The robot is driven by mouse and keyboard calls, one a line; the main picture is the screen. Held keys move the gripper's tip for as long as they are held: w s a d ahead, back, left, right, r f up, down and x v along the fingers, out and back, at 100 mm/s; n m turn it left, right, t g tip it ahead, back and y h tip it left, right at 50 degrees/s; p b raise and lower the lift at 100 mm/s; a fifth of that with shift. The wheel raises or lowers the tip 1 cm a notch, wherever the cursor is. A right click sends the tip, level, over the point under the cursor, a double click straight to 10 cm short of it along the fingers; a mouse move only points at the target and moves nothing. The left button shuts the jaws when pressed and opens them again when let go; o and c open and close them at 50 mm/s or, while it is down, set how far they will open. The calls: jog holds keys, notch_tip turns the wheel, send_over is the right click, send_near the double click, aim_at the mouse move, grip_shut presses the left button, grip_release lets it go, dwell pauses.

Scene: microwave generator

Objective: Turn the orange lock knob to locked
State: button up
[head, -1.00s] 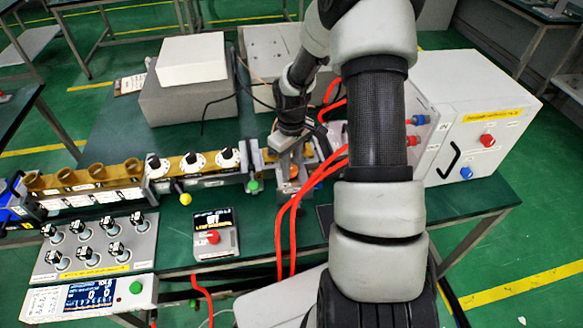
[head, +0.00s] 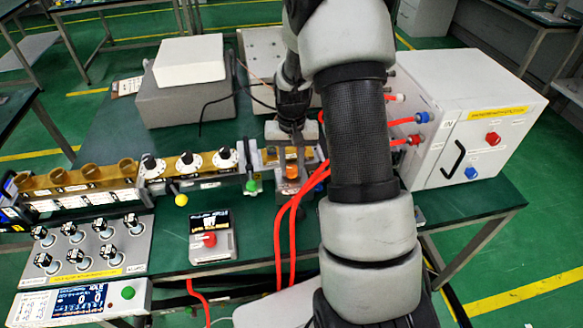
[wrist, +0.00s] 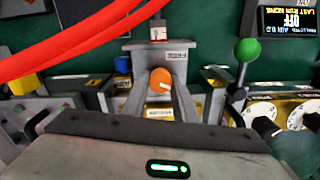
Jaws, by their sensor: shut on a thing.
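The orange lock knob (wrist: 161,82) sits on a small grey block in the middle of the wrist view, with a pale mark on its face. It also shows in the head view (head: 292,171), at the right end of the waveguide row. My gripper (wrist: 163,88) has one finger on each side of the knob and is shut on it. In the head view my gripper (head: 291,165) comes down from above onto the knob. The label on the grey block is too small to read.
Red hoses (head: 284,225) pass close beside the knob toward the white cabinet (head: 470,115). A green ball-topped lever (wrist: 246,52) and white dials (wrist: 262,112) stand to one side. A small display box (head: 212,237) sits on the green table in front.

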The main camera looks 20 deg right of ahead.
aim_at(292, 168)
jog(key=shift+m, duration=0.5)
jog(key=o, duration=1)
jog(key=shift+o, duration=0.2)
jog(key=shift+r, duration=0.1)
notch_tip(292, 168, up, 17)
jog(key=shift+r+p, duration=0.2)
jog(key=shift+p, duration=0.2)
jog(key=s+a+r+n+t+p, duration=0.2)
jog(key=s+a+r, duration=0.3)
jog(key=s+r, duration=0.45)
jog(key=s+a+r+n+t+p, duration=0.1)
jog(key=s+a+r, duration=0.1)
jog(key=s, duration=0.4)
jog(key=s+a+r+n+t+p, duration=0.2)
jog(key=s+a+r, duration=0.1)
jog(key=s, duration=0.3)
jog(key=shift+s+r+t, duration=0.2)
jog(key=shift+r+t, duration=0.1)
jog(key=shift+r, duration=0.5)
